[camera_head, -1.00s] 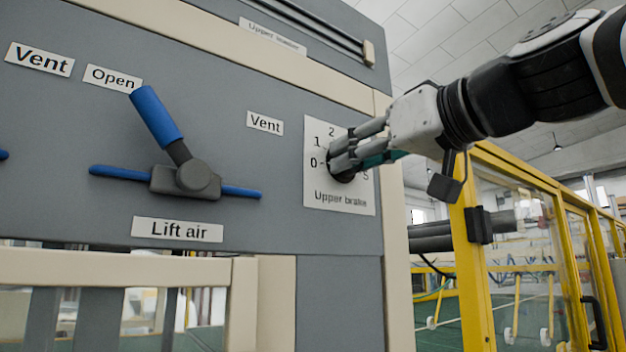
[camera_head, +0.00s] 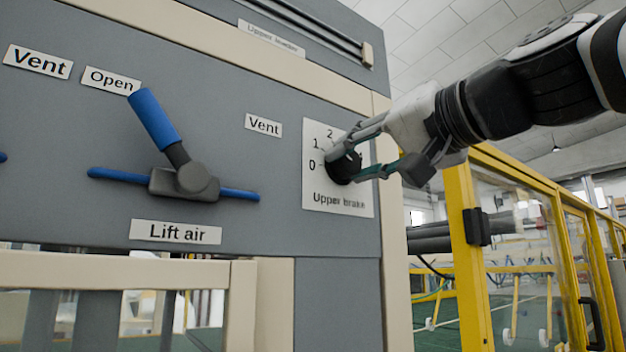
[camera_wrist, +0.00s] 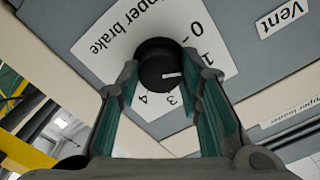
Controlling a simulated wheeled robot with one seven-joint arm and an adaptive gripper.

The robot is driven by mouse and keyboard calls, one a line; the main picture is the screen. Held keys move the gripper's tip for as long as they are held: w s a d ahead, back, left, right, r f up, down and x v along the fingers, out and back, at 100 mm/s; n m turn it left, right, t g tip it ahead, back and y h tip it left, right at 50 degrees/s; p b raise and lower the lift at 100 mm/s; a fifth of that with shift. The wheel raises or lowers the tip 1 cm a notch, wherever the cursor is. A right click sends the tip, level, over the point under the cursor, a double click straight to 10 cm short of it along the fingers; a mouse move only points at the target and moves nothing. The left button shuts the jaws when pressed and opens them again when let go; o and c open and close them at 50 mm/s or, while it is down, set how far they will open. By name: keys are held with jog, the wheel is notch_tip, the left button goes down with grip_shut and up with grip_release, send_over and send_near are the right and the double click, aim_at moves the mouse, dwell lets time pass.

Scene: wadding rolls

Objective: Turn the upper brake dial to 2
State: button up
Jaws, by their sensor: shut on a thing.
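The upper brake dial (camera_head: 344,167) is a round black knob on a white scale plate (camera_head: 338,203) marked "Upper brake". My gripper (camera_head: 352,156) is shut on it, with one finger above and one below in the head view. In the wrist view the dial (camera_wrist: 160,66) sits between the teal-lined fingertips of my gripper (camera_wrist: 162,80). Its white pointer line points right, towards the right finger, past the 1 side. The 2 is hidden there by that finger, so the exact setting is unclear. The 2 shows in the head view; the higher numbers are mostly covered.
A blue-handled Lift air lever (camera_head: 160,125) stands out from the grey panel (camera_head: 270,220) to the left of the dial. A Vent label (camera_head: 263,125) is between them. A yellow-framed fence (camera_head: 470,270) stands right of the panel, below my arm.

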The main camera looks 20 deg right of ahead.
jog(key=m+p, duration=0.1)
jog(key=m, duration=0.3)
jog(key=shift+m, duration=0.3)
jog(key=shift+m+p, duration=0.6)
jog(key=shift+m, duration=1.3)
jog(key=o, duration=1.2)
jog(key=shift+c, duration=0.2)
jog(key=v, duration=1.2)
